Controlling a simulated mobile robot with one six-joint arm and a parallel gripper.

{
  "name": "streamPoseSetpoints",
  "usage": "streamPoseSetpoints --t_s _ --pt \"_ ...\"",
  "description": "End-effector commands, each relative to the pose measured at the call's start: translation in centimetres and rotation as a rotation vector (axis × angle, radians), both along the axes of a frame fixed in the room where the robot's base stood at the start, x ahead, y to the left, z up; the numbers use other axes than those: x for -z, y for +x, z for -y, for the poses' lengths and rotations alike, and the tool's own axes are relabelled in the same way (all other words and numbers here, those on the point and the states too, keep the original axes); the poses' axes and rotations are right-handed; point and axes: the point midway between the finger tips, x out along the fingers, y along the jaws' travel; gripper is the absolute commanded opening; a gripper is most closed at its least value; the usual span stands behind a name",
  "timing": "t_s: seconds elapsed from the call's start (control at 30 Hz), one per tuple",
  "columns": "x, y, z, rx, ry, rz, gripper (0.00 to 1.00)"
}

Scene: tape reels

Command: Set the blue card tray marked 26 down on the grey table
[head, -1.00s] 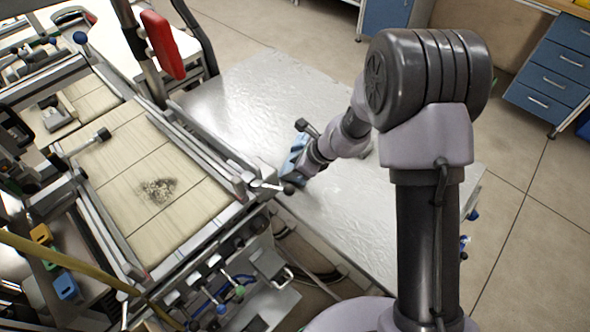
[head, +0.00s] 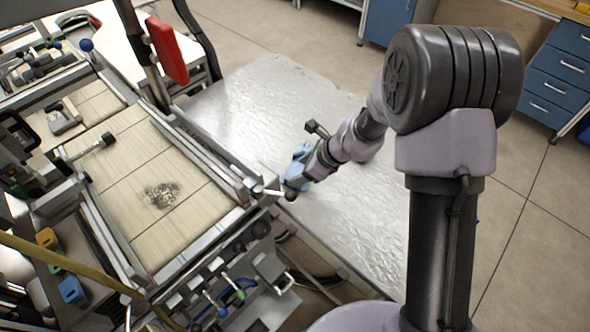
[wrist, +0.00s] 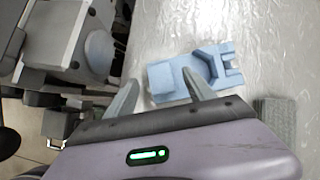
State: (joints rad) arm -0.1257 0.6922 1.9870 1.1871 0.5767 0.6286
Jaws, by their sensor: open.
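The blue card tray (wrist: 196,75) lies flat on the grey table (wrist: 165,25) in the wrist view, with a raised block on its left and a notched recess on its right. No number is readable on it. In the head view the tray (head: 299,152) is a small pale blue shape near the table's left edge, partly hidden by my wrist. My gripper (wrist: 160,90) is open. In the wrist view its right finger overlaps the tray's near side and its left finger is left of the tray. Whether either finger touches it cannot be told.
A machine with a tiled bed (head: 150,185) and metal rails stands close along the table's left side. A grey-green textured block (wrist: 275,118) lies right of the tray in the wrist view. The table's far part (head: 270,95) is clear. Blue drawers (head: 555,80) stand at far right.

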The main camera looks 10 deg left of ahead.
Motion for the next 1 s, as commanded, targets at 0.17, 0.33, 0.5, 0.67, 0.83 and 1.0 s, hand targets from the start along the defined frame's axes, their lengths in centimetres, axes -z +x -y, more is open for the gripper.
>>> streamPoseSetpoints --t_s 0.17,0.33,0.5,0.67,0.83,1.0 --pt "-4.8 -1.1 2.5 0.002 0.000 0.002 0.62" --pt "-6.7 -1.8 3.8 0.001 0.000 0.000 0.62" --pt "-7.0 -1.9 4.1 -0.004 -0.001 0.003 0.62" --pt "-13.9 -4.0 4.4 -0.211 -0.066 0.166 0.62" --pt "-24.7 -12.8 7.0 -0.697 -0.325 0.493 0.62" --pt "-28.5 -21.4 11.1 -1.077 -0.652 0.676 0.62"
